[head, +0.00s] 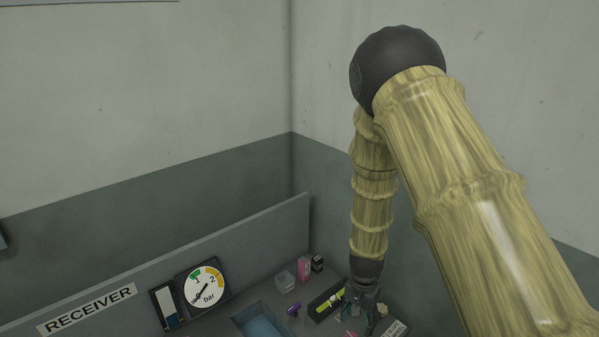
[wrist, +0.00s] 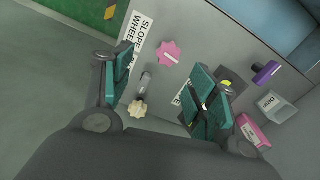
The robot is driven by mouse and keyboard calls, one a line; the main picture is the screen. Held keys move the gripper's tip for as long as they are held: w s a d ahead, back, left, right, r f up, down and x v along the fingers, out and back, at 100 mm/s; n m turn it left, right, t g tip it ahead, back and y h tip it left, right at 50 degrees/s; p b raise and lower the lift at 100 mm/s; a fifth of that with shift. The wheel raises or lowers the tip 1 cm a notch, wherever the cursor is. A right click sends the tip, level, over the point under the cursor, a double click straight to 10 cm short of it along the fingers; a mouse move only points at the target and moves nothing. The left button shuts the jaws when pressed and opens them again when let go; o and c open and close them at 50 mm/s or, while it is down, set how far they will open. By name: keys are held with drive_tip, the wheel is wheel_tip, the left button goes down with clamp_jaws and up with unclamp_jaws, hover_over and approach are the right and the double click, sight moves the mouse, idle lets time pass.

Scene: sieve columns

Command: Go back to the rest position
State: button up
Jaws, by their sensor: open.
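My gripper (head: 362,297) hangs at the lower right of the head view, at the end of my bamboo-textured arm. In the wrist view my gripper (wrist: 163,95) shows two teal-padded fingers spread apart, with nothing held between them. Beyond the fingers is a grey panel with a pink knob (wrist: 168,53) and a cream knob (wrist: 137,109). The gripper appears above this panel, but the exact gap cannot be told.
A clear cup (head: 285,281), a pink box (head: 304,269) and a purple knob (head: 293,310) are left of the gripper. Walls stand behind; the space above the bench is clear.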

drive_tip(key=s+d+f+n, duration=0.2)
drive_tip(key=s+d+f, duration=0.1)
drive_tip(key=s+f, duration=0.7)
drive_tip(key=s+f+n, duration=0.2)
drive_tip(key=s+n, duration=0.1)
drive_tip(key=s, duration=0.9)
drive_tip(key=s+f+n, duration=0.3)
drive_tip(key=s, duration=1)
drive_tip(key=shift+f, duration=0.3)
